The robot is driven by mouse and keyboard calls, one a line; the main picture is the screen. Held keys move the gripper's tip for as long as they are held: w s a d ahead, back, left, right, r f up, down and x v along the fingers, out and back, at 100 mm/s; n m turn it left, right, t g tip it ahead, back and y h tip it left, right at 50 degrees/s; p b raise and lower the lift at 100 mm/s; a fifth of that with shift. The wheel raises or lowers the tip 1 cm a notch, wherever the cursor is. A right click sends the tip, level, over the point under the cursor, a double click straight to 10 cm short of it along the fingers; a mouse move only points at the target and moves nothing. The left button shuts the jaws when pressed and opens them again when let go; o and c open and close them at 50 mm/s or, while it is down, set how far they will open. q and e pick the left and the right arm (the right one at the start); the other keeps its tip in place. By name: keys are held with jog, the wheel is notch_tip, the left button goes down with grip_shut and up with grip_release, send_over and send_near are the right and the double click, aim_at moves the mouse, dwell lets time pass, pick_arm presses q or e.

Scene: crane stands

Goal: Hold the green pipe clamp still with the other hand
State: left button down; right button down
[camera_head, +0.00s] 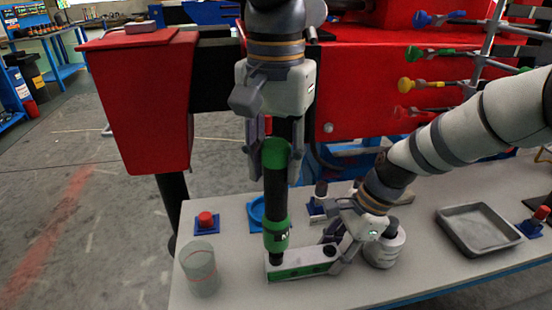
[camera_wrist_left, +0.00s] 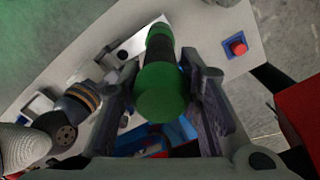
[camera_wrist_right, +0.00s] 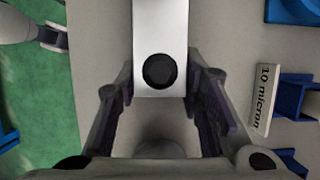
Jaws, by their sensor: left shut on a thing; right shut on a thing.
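The green pipe clamp (camera_head: 303,266) is a long pale block with a green side and dark round holes, lying at the table's front. My right gripper (camera_head: 338,252) is shut on its right end. In the right wrist view, the fingers (camera_wrist_right: 162,88) flank the clamp (camera_wrist_right: 160,22) just below a dark hole. My left gripper (camera_head: 270,150) points down and is shut on the green top of an upright black-and-green tool (camera_head: 276,195). The tool's lower tip meets the clamp's left part; how deep it sits is hidden. The left wrist view shows the tool's green end (camera_wrist_left: 162,92) between the fingers.
A clear jar (camera_head: 200,270) stands left of the clamp. A red knob on a blue base (camera_head: 205,220) and a blue ring (camera_head: 256,210) are behind. A grey tray (camera_head: 478,229) is at right. A "10 micron" label (camera_wrist_right: 263,98) lies near the clamp. A red crane structure (camera_head: 140,100) rises behind.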

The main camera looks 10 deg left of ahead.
aim_at(276, 144)
pick_arm(q)
jog(key=shift+r, duration=0.1)
pick_arm(e)
jog(key=shift+r, duration=0.1)
pick_arm(q)
jog(key=shift+r, duration=2.55)
pick_arm(e)
jog(key=c, duration=1)
grip_release()
